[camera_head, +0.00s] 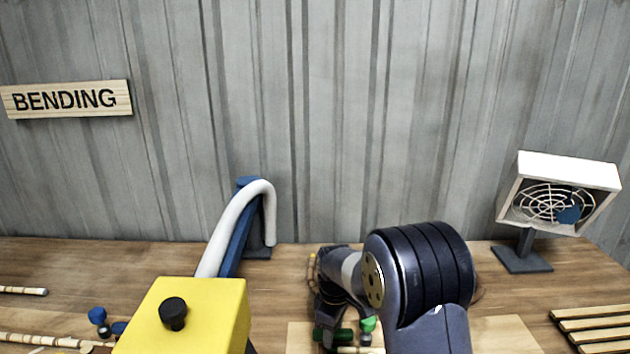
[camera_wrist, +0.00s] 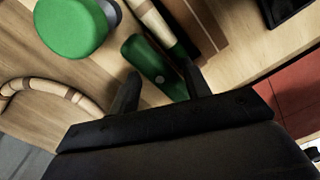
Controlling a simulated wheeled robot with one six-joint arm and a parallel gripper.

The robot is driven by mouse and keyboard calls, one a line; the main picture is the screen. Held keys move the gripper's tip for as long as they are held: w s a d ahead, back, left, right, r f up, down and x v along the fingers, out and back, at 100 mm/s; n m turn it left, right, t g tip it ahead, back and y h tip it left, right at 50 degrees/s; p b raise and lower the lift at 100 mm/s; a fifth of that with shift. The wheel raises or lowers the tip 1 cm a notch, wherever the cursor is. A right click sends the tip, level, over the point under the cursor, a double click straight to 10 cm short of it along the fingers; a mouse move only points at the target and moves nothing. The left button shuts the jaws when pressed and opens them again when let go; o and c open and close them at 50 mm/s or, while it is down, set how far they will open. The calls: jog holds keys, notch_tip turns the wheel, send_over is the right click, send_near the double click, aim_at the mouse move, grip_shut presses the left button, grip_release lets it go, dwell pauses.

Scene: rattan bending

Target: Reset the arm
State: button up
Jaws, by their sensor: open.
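My arm (camera_head: 420,280) reaches out over the wooden bench in the head view, and its wrist hides much of what lies beyond it. In the wrist view my gripper (camera_wrist: 162,73) has its two dark fingers apart. A green rounded block (camera_wrist: 150,62) shows between and just beyond the fingertips; I cannot tell whether they touch it. A jointed rattan pole (camera_wrist: 157,25) lies beyond that block. A larger green knob (camera_wrist: 72,25) stands at the upper left.
A yellow box (camera_head: 225,300) with a black knob and a bent white hose (camera_head: 228,225) stands left of my arm. A boxed fan (camera_head: 550,195) and slatted rack (camera_head: 600,325) are at right. A curved rattan piece (camera_wrist: 60,85) lies left in the wrist view.

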jog(key=shift+m+p, duration=0.3)
jog(key=shift+m, duration=1.3)
